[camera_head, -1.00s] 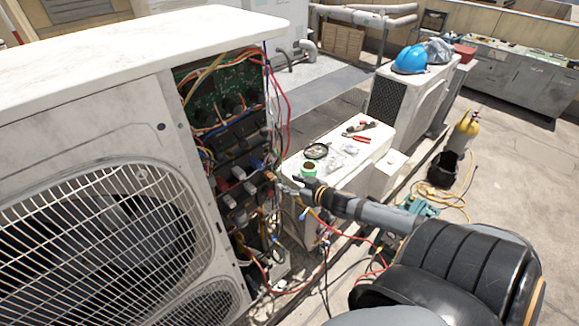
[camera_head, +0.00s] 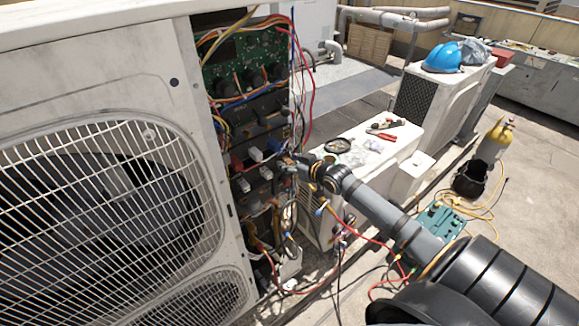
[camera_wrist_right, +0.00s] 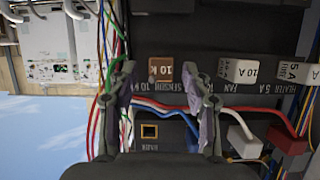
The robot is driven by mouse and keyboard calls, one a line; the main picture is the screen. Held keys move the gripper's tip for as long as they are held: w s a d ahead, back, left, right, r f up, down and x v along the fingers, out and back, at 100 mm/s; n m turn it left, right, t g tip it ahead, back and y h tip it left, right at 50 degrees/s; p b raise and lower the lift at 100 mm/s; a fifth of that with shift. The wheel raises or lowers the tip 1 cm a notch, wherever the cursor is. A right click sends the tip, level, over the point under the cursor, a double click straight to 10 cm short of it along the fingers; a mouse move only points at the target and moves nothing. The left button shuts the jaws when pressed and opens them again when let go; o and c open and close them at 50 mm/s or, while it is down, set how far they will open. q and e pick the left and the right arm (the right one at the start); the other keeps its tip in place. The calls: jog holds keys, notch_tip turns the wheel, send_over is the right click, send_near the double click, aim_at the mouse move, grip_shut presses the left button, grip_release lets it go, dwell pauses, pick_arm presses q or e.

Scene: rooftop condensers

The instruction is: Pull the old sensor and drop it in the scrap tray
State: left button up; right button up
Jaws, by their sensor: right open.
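The old sensor, a brown block marked 10 K (camera_wrist_right: 160,69), sits in the dark panel above a printed label reading SENSOR 10 K, upside down in the right wrist view. My right gripper (camera_wrist_right: 160,84) is open, with one finger on each side of the block in that picture. I cannot tell whether the fingers touch it. In the head view my right gripper (camera_head: 292,166) is at the open side of the condenser (camera_head: 110,75), by the wiring; the sensor is not clear there. I cannot make out a scrap tray. My left gripper is not in view.
White-faced plugs marked 10 A (camera_wrist_right: 241,72) and 5 A (camera_wrist_right: 300,73) sit beside the sensor. Loose wires (camera_wrist_right: 170,106) cross near the fingers. A white unit (camera_head: 408,143) holds pliers (camera_head: 382,136) and a magnifier (camera_head: 338,146). A black bucket (camera_head: 470,180) stands right.

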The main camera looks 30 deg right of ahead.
jog(key=shift+w+a+f, duration=0.1)
jog(key=shift+w, duration=0.2)
grip_shut()
dwell(0.4)
dwell(0.3)
